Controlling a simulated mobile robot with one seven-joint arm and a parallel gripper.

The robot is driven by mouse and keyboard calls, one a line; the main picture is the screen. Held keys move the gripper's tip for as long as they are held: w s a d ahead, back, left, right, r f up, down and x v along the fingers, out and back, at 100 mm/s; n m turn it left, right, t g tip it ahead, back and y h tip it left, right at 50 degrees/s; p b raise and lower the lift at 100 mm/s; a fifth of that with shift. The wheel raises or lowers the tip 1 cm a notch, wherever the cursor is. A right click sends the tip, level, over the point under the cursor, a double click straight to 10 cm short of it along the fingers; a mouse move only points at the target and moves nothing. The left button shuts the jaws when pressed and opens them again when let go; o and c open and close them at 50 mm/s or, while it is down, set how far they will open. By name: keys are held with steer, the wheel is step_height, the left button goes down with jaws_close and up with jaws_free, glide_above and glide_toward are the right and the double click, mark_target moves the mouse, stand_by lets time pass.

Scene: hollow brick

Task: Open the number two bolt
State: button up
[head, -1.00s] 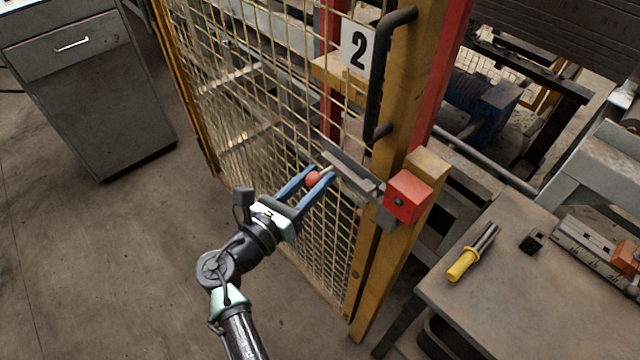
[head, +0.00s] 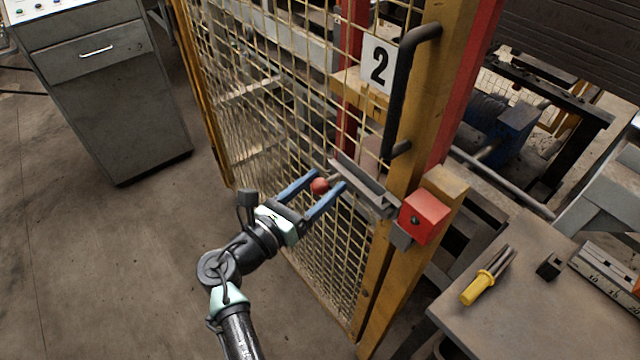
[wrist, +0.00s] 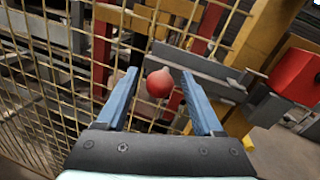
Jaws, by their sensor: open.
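The number two bolt has a red ball knob (head: 320,186) at the left end of a grey metal slide (head: 362,184) on the yellow mesh gate. A red block (head: 424,217) sits on the post at the slide's right end. The number 2 plate (head: 379,64) hangs above the bolt. My gripper (head: 329,182) is open, its blue fingers on either side of the knob. In the wrist view the knob (wrist: 160,83) lies between the fingertips, with gaps visible on both sides. Whether the knob is level in depth with the tips is hard to tell.
A black handle (head: 398,90) stands on the gate frame above the bolt. A workbench (head: 520,290) with a yellow-handled tool (head: 477,288) is at lower right. A grey cabinet (head: 110,110) stands at left. The floor (head: 110,270) on the left is clear.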

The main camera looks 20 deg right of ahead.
steer(key=v, duration=1.3)
steer(key=shift+b, duration=0.4)
steer(key=shift+d, duration=0.1)
steer(key=w+a+r+m+t+y, duration=0.1)
steer(key=w+r+m+t+y, duration=0.2)
steer(key=r+m, duration=0.45)
steer(key=w+r+m+t+y+p, duration=0.1)
steer(key=w+r+m+t+y, duration=0.2)
steer(key=r, duration=0.8)
steer(key=w+a+r+m+t+y, duration=0.1)
steer(key=w+r+m+t+y, duration=0.2)
steer(key=r+m, duration=0.5)
steer(key=s+r+m+t+y, duration=0.3)
steer(key=s+r, duration=0.6)
steer(key=r, duration=0.3)
steer(key=s+r+m+t+y, duration=0.3)
steer(key=s+r+m+t, duration=0.2)
steer(key=s+r, duration=0.4)
step_height(320, 180, up, 4)
steer(key=shift+a+f+t+p, duration=0.2)
steer(key=shift+a+t+p, duration=0.25)
steer(key=shift+t, duration=0.15)
